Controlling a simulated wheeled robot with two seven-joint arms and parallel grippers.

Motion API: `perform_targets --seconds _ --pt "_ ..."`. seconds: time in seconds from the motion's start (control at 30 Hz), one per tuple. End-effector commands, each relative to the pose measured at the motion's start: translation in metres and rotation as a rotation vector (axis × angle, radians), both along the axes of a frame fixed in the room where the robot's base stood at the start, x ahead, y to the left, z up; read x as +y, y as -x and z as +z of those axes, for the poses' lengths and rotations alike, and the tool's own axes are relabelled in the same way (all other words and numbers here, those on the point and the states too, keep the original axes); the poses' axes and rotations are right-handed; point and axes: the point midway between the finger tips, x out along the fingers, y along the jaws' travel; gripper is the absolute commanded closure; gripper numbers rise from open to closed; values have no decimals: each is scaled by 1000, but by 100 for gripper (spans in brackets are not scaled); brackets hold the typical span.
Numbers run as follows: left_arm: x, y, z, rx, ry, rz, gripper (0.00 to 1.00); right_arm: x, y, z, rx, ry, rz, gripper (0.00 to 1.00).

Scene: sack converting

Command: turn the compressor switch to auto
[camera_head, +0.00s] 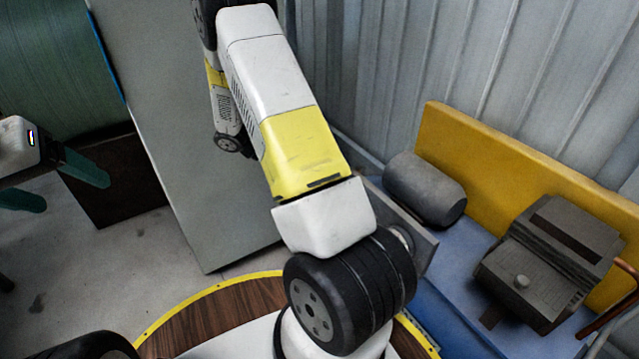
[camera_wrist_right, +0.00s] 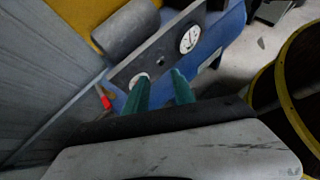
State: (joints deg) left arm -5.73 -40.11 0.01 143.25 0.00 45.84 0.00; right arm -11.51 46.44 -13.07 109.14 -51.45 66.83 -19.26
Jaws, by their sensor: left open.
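The compressor has a blue tank (camera_head: 462,290), a grey motor cylinder (camera_head: 425,187) and a grey pump block (camera_head: 548,262). Its grey panel (camera_head: 418,240) is partly hidden behind my right arm in the head view. In the right wrist view the panel (camera_wrist_right: 125,72) carries a white gauge (camera_wrist_right: 190,39), a small dark round part (camera_wrist_right: 160,63) and a smaller pale dial (camera_wrist_right: 141,77). I cannot tell which part is the switch. My right gripper (camera_wrist_right: 160,76) has its green fingers apart and empty, its tips near the panel. My left gripper (camera_head: 74,194) is open and empty, far left.
A red piece (camera_wrist_right: 103,97) shows beside the panel. A yellow guard (camera_head: 520,180) backs the compressor, with a corrugated wall (camera_head: 480,60) behind. A tall grey panel (camera_head: 185,130) and a green roll (camera_head: 55,65) stand left. Concrete floor (camera_head: 85,270) is clear there.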

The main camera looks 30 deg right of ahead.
Motion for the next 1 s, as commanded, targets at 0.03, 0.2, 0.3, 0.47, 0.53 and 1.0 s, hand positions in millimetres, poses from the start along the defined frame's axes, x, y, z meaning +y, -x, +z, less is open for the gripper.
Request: perform_targets --seconds 0.03,0.2,0.3,0.47,0.53,1.0 --pt "0 0 0 0 0 0 24 -6 -3 -19 67 47 48 69" --pt "0 0 0 0 0 0 24 -27 -16 -71 265 195 219 69" --pt "0 0 0 0 0 0 24 -35 -22 -102 382 281 326 69" --pt "0 0 0 0 0 0 24 -45 -27 -149 545 402 487 69" --pt "0 0 0 0 0 0 24 -47 -28 -165 602 445 544 69" --pt "0 0 0 0 0 0 24 -75 -30 -198 711 526 660 69"
